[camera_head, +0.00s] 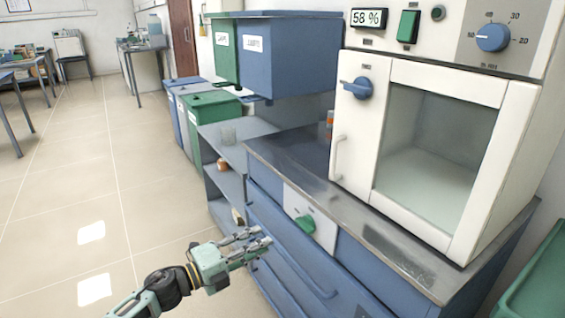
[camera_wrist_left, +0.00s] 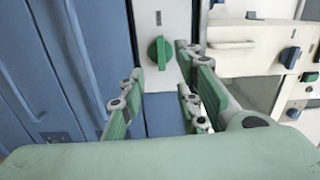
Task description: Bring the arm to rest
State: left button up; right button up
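My left gripper (camera_head: 252,245) is at the lower middle of the head view, in front of the blue cabinet. In the left wrist view its fingers (camera_wrist_left: 160,100) are spread apart with nothing between them. A green knob (camera_head: 305,225) on a white panel of the cabinet is beyond the fingertips; it also shows in the left wrist view (camera_wrist_left: 160,53). The gripper looks apart from the knob. My right gripper is in neither view.
A white furnace (camera_head: 447,85) with a closed glass door and a blue knob (camera_head: 357,88) stands on the metal counter (camera_head: 290,150). Grey shelves (camera_head: 226,184) and bins (camera_head: 208,120) stand at the left. The tiled floor (camera_head: 60,200) on the left is clear.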

pick_arm(q)
jog(key=s+a+f+n+y, duration=0.4)
jog(key=s+f+n+y, duration=0.25)
jog(key=f+n, duration=0.45)
jog(key=s+a+f+n+y, duration=0.6)
jog(key=f+n, duration=0.3)
jog(key=f, duration=0.3)
jog(key=s+a+f+n+g+p, duration=0.1)
jog(key=s+f+g+p, duration=0.2)
jog(key=s, duration=1.1)
jog(key=s+a+f+n+g+y+p, duration=0.1)
jog(key=s+f+n+g+p, duration=0.1)
jog(key=s+f+p, duration=0.6)
jog(key=s+a+f+n+g+y+p, duration=0.1)
jog(key=s+f+g+p, duration=0.4)
jog(key=s, duration=1.7)
jog(key=shift+a+f+n+p, duration=0.3)
jog(key=shift+n+p, duration=0.4)
jog(key=shift+p, duration=0.35)
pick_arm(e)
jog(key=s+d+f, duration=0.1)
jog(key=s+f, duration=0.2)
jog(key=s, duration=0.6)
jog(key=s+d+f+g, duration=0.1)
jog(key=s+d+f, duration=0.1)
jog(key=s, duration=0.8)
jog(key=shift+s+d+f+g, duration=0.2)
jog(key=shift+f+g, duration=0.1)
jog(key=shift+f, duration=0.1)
